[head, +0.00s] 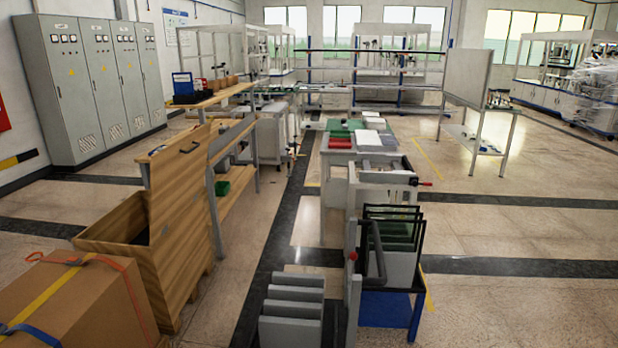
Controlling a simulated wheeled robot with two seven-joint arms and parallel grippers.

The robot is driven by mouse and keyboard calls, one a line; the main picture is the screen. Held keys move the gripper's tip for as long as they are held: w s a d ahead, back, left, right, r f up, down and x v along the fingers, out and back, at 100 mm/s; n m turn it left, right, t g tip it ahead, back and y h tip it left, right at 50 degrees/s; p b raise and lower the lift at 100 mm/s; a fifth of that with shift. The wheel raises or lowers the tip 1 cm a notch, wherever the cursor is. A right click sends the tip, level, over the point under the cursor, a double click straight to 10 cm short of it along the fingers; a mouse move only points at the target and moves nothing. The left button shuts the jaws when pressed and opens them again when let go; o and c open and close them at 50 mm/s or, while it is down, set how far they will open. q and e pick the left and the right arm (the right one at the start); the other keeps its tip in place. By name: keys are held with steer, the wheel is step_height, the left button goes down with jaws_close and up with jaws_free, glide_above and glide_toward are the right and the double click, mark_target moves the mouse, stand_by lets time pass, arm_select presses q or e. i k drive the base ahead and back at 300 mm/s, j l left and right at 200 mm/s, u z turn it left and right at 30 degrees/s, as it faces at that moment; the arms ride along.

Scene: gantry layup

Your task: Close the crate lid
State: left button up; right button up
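The wooden crate (112,230) stands on the floor at the left of the head view. Its top is open and its inside looks dark. The wooden lid (178,175) stands upright along the crate's right side, rising above the rim. A small dark handle (189,147) shows near the lid's top edge. The lower front of the crate is partly hidden by a cardboard box. Neither of my grippers is in view.
The strapped cardboard box (85,305) is in the near left corner, close to the crate. A wooden workbench (232,135) stands just beyond the lid. Grey slabs (292,305) and a rack (390,270) stand to the right. A dark floor strip (265,270) between is clear.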

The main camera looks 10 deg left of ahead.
mark_target(178, 169)
steer(key=i+j+u, duration=0.25)
steer(key=i+u, duration=0.15)
steer(key=i+j+u, duration=0.1)
steer(key=i+u, duration=0.3)
steer(key=i+l+u, duration=0.1)
steer(key=i+u, duration=0.35)
steer(key=i, duration=0.1)
